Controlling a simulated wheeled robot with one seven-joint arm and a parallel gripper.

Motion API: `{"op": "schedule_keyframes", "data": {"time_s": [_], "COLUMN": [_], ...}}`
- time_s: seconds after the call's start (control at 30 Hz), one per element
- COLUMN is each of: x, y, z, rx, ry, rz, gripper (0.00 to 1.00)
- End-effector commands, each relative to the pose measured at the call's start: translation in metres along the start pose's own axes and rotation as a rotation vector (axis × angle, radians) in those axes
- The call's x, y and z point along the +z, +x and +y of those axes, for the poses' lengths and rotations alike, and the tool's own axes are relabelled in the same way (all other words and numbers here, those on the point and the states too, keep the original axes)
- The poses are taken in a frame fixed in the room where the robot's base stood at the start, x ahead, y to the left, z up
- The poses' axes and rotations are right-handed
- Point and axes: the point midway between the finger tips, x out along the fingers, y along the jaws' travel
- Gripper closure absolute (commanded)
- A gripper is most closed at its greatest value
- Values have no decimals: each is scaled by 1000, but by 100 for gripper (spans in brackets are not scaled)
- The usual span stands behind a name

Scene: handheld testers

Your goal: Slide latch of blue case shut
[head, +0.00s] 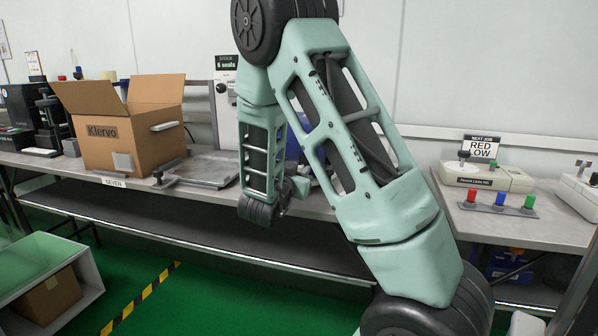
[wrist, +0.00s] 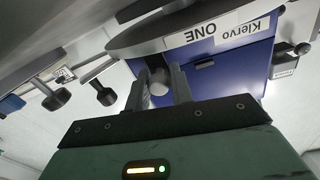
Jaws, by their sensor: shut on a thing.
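The blue case (wrist: 232,72) fills the upper right of the wrist view, upside down, with a white "Klervo ONE" label. In the head view only blue bits of it (head: 304,124) show behind my arm. A round grey knob (wrist: 158,84), which looks like the latch's handle, sits beside the case's left side. My gripper (wrist: 160,82) is shut on this knob, one finger on each side. In the head view my gripper (head: 297,187) is small and partly hidden by my arm at the bench. How far the latch is slid cannot be told.
A cardboard box (head: 122,135) stands open on the bench to the left, with a flat grey tray (head: 205,170) beside it. On the right are a beige tester (head: 487,176) and a strip with red, blue and green knobs (head: 499,207). Dark knobs (wrist: 55,98) hang left in the wrist view.

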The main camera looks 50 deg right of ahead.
Motion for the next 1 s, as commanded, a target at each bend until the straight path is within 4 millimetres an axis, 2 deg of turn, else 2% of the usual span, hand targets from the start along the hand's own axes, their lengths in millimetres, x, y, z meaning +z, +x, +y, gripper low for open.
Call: {"op": "schedule_keyframes", "data": {"time_s": [0.3, 0.4, 0.67, 0.7, 0.73, 1.0], "x": [7, 9, 10, 10, 10, 9], "y": [-4, -4, -4, -5, -4, -4], "z": [-52, -58, -58, -58, -58, -57], "rx": [-3, -1, -1, -1, -1, -1], "ry": [2, 2, 2, 2, 2, 1], "rz": [-2, -2, -2, -2, -2, -1], "gripper": [100, 100, 100, 67, 58, 58]}}
